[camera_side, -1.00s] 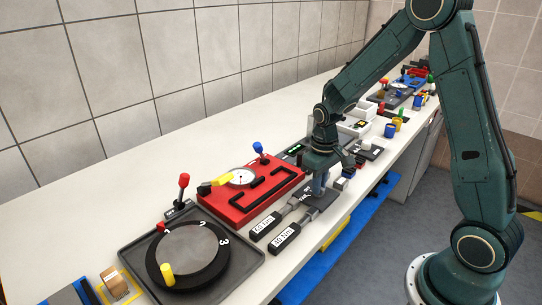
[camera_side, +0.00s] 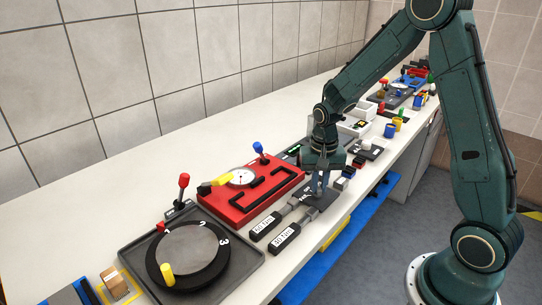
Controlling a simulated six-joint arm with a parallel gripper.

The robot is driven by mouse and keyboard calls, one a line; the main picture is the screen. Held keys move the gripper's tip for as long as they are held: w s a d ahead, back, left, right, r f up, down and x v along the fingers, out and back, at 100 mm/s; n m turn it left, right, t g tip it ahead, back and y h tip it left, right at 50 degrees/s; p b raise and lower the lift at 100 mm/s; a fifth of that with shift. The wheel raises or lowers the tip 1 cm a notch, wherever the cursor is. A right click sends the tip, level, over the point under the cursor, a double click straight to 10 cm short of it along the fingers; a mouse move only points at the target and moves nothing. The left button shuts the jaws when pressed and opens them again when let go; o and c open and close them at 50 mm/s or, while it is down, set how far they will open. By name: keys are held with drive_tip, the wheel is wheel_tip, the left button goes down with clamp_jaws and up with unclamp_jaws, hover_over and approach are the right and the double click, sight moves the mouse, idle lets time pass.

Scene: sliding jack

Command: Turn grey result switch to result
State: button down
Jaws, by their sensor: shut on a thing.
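My gripper (camera_side: 319,186) points down over a dark plate (camera_side: 326,200) just right of the red board. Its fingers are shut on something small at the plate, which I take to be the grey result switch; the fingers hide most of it. Part of a white label shows on the plate beside the fingers. I cannot make out which way the switch points.
Two black-handled tools (camera_side: 285,238) lie left of the plate. The red board (camera_side: 250,191) with a dial and the dark tray (camera_side: 205,283) with a turntable stand further left.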

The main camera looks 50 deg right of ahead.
sight(319, 186)
drive_tip(key=shift+r+m, duration=0.1)
drive_tip(key=shift+m, duration=0.3)
drive_tip(key=c, duration=1.5)
unclamp_jaws()
drive_tip(key=shift+o, duration=0.2)
wheel_tip(319, 186, up, 14)
